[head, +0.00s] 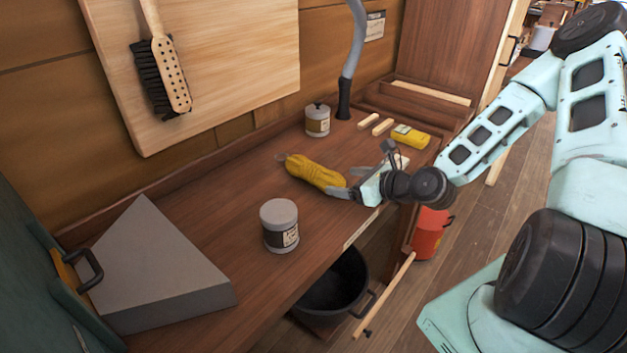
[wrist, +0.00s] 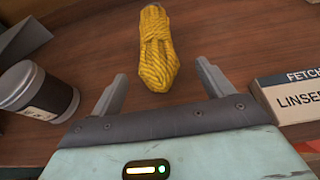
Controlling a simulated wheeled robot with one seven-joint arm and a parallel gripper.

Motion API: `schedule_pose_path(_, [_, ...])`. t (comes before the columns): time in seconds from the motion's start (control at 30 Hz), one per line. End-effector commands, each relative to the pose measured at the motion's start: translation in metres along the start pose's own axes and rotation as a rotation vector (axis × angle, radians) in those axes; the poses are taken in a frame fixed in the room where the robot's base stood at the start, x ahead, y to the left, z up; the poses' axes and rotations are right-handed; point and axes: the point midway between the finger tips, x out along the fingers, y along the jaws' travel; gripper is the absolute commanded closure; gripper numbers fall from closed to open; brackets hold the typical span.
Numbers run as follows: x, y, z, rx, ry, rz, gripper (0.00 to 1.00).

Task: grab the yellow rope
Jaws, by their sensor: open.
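The yellow rope (head: 315,171) is a coiled bundle lying on the wooden bench in the head view. In the wrist view the rope (wrist: 154,48) lies ahead of the fingers, its near end close to the gap between them. My gripper (head: 343,181) is low over the bench, at the rope's right end in the head view. In the wrist view my gripper (wrist: 160,82) is open, with nothing between its two fingers. I cannot tell whether a finger touches the rope.
A grey-lidded tin (head: 280,226) stands in front of the rope, and a smaller tin (head: 317,120) behind it. A yellow packet (head: 410,136) and small wood pieces lie to the right. A grey wedge-shaped block (head: 155,270) fills the bench's left. A black bucket (head: 333,285) is below the bench.

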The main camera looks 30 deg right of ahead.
Motion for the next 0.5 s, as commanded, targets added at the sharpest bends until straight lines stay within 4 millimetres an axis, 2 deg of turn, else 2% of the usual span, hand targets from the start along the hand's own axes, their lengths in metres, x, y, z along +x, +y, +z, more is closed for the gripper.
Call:
schedule_pose_path(0.27, [0.017,0.002,0.002,-0.001,0.001,0.003,0.2])
schedule_pose_path(0.5, [0.049,0.005,0.003,0.0,0.001,0.002,0.2])
